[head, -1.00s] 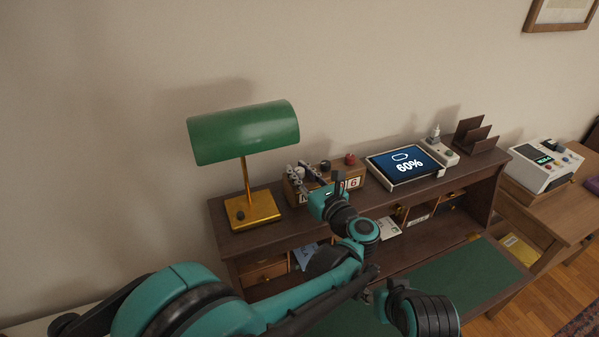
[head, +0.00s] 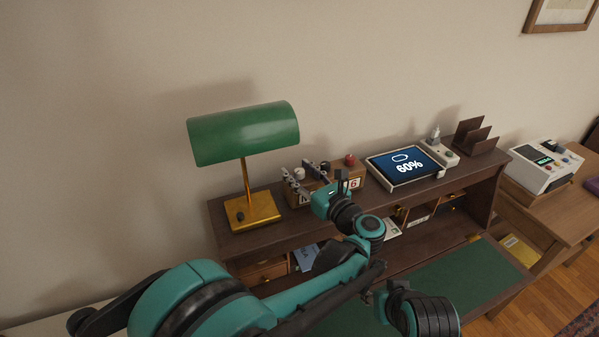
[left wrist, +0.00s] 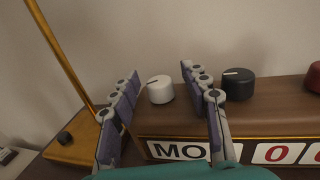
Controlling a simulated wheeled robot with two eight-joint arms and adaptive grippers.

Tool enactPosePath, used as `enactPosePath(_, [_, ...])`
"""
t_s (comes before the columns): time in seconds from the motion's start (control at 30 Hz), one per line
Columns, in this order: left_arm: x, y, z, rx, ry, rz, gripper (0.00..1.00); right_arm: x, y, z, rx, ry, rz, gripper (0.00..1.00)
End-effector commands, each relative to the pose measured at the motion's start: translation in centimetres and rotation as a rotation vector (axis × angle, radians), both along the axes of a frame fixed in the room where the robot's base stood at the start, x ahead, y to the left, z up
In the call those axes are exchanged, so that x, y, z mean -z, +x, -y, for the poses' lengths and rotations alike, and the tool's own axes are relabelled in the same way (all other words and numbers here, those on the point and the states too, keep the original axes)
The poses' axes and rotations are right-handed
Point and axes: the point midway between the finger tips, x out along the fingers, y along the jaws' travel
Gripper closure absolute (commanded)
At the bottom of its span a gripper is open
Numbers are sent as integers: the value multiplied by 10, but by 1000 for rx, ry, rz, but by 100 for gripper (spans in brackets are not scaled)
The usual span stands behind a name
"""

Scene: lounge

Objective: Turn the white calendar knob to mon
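The wooden calendar box (left wrist: 270,118) stands on the desk's upper shelf. Its white knob (left wrist: 160,90) is on the top at the left, with a short dark mark on its upper left. In the left wrist view my left gripper (left wrist: 158,88) is open, with one finger on each side of the white knob; gaps show, and I see no clear contact. The day card (left wrist: 180,150) shows "MO", with its right end partly hidden by a finger. In the head view the white knob (head: 299,172) shows between the fingers.
A black knob (left wrist: 238,85) stands close right of the right finger, and a red knob (head: 350,159) is farther right. The green lamp (head: 245,133) with its brass post is close on the left. A tablet (head: 404,166) lies to the right on the shelf.

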Motion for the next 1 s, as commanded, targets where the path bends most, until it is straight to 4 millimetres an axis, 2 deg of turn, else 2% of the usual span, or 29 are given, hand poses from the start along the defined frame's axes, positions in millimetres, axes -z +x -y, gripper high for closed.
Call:
enactPosePath(0.13, [-3,0,0,0,0,0,54,0,0,0,0,0,0,60])
enactPosePath(0.23, [-13,0,0,0,0,0,54,0,0,0,0,0,0,60])
enactPosePath(0.5, [-66,0,0,0,0,0,54,0,0,0,0,0,0,60])
enactPosePath(0.7, [-93,0,0,0,0,0,54,0,0,0,0,0,0,60])
enactPosePath(1.0, [-100,0,0,0,0,0,54,0,0,0,0,0,0,60])
